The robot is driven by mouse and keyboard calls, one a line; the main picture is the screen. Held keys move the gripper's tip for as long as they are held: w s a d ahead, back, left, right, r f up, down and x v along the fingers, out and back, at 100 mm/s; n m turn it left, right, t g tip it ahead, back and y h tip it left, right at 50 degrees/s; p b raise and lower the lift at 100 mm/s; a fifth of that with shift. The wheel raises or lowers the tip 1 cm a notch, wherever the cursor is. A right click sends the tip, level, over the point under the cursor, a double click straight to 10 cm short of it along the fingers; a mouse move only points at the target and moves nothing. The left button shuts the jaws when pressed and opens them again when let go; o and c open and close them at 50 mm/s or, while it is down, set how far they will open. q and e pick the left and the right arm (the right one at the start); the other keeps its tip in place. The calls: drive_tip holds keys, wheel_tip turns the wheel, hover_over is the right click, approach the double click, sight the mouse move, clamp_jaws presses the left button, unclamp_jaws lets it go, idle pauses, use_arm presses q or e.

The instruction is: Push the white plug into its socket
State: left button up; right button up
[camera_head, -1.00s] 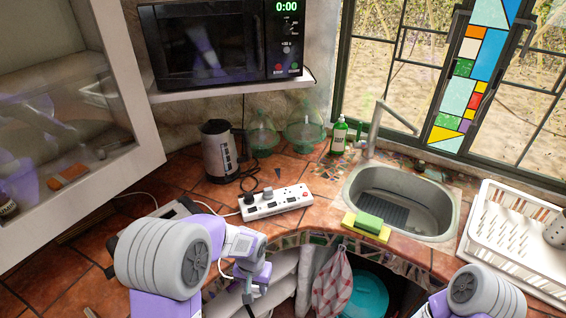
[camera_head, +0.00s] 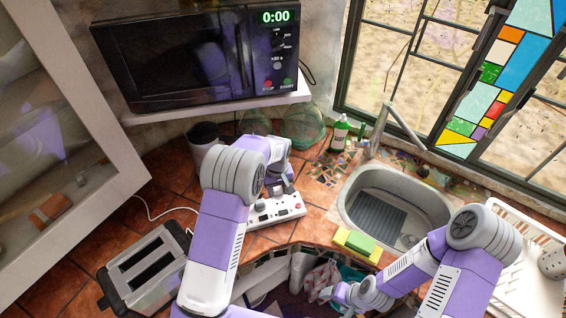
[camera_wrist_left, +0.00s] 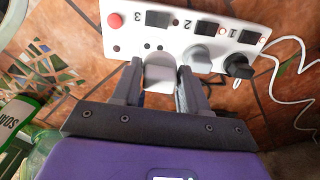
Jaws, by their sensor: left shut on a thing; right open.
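The white power strip (camera_head: 290,212) lies on the tiled counter; it also shows in the left wrist view (camera_wrist_left: 229,27). My left gripper (camera_head: 281,187) is over the strip. In the left wrist view its fingers (camera_wrist_left: 159,88) are shut on a pale plug (camera_wrist_left: 160,73), in line with the socket numbered 3 (camera_wrist_left: 152,46). Some of that socket's holes show beyond the plug. A grey plug (camera_wrist_left: 198,56) is at socket 2 and a black plug (camera_wrist_left: 238,66) at socket 1. My right gripper (camera_head: 327,293) is open and empty, low in front of the counter.
A toaster (camera_head: 150,268) stands left of my left arm. A white cord (camera_wrist_left: 293,60) curls beside the strip.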

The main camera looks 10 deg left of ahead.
sight(280, 193)
use_arm(q)
drive_tip(key=shift+w+d+r, duration=0.1)
drive_tip(key=shift+w+r, duration=0.25)
drive_tip(key=shift+w, duration=0.45)
drive_tip(key=shift+f+n, duration=0.1)
drive_tip(key=shift+n, duration=0.2)
drive_tip(key=shift+s+f+b, duration=0.15)
drive_tip(key=shift+f+b, duration=0.2)
drive_tip(key=shift+f, duration=0.4)
drive_tip(key=shift+f+b, duration=0.95)
drive_tip(key=shift+f, duration=0.75)
use_arm(e)
drive_tip(key=shift+w+f, duration=0.3)
drive_tip(key=shift+f, duration=0.6)
use_arm(q)
drive_tip(key=shift+b, duration=0.4)
use_arm(e)
drive_tip(key=shift+f, duration=0.45)
use_arm(q)
drive_tip(key=shift+f+b, duration=0.9)
drive_tip(key=shift+f, duration=0.2)
use_arm(e)
drive_tip(key=shift+f, duration=0.9)
use_arm(q)
drive_tip(key=o, duration=1.1)
drive_tip(key=shift+c, duration=0.2)
